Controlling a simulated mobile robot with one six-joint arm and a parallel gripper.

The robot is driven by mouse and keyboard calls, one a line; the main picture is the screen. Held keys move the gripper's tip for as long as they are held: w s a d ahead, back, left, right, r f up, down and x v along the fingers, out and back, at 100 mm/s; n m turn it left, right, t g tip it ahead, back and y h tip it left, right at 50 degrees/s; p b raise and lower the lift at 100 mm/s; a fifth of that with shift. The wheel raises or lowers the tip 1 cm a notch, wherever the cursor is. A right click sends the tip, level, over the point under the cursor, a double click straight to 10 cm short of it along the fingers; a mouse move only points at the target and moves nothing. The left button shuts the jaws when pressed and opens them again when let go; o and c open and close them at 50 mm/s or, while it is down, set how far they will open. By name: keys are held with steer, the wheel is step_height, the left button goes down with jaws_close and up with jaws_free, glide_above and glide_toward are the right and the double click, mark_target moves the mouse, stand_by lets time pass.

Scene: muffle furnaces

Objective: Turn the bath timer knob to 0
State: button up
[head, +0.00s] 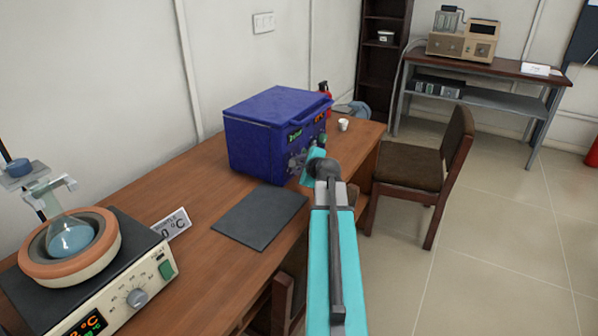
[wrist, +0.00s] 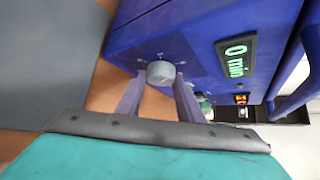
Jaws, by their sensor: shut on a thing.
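The blue bath (head: 262,130) stands on the wooden table, with its front panel towards my arm. In the wrist view its timer knob (wrist: 161,73) is a round grey knob with tick marks around it. A green display (wrist: 236,58) beside it, seen turned sideways, appears to read "0 min". My gripper (wrist: 160,80) is shut on the timer knob, one finger at each side of it. In the head view my gripper (head: 300,162) is at the bath's front panel, and my arm hides part of that panel.
A dark mat (head: 262,215) lies on the table before the bath. A hotplate unit (head: 120,290) with a flask in an orange bowl stands at the left. A white cup (head: 343,124) sits behind the bath. A chair (head: 425,165) stands right of my arm.

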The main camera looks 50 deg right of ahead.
steer(key=shift+a+f+n+t+h+b, duration=0.1)
steer(key=shift+f+n+t+h+b, duration=0.4)
steer(key=shift+b, duration=1.55)
steer(key=shift+r+n+h+b, duration=0.3)
steer(key=shift+n+h+b, duration=0.15)
steer(key=shift+b, duration=0.8)
steer(key=o, duration=1.1)
steer(key=shift+r+t, duration=0.1)
steer(key=shift+t, duration=0.2)
